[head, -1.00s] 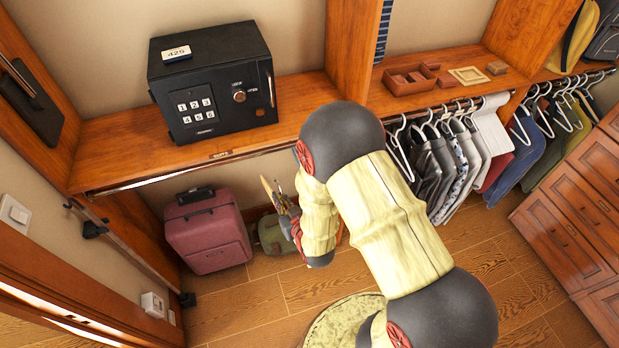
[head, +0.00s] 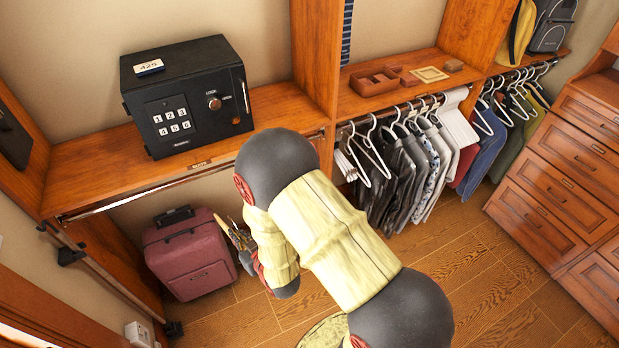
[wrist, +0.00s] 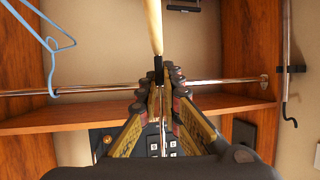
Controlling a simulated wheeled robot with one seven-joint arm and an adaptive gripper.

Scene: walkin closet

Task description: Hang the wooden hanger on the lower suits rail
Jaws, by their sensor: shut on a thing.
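My gripper (wrist: 160,85) is shut on the wooden hanger (wrist: 154,25), which shows in the wrist view as a pale wooden bar with a dark part at the fingertips. Its hook and full shape cannot be made out. In the head view, my gripper (head: 240,238) is partly hidden by my arm, in front of the burgundy suitcase. The lower suits rail (head: 150,190) is a metal bar under the shelf with the safe, with a small label above it. In the wrist view, which looks upside down, the rail (wrist: 95,90) crosses behind my gripper, and the hanger appears apart from it.
A black safe (head: 188,95) stands on the wooden shelf (head: 85,170). A burgundy suitcase (head: 188,250) is on the floor below. Clothes on white hangers (head: 400,165) fill the rail to the right. A light blue hanger (wrist: 45,40) shows in the wrist view. The suits rail's left stretch looks empty.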

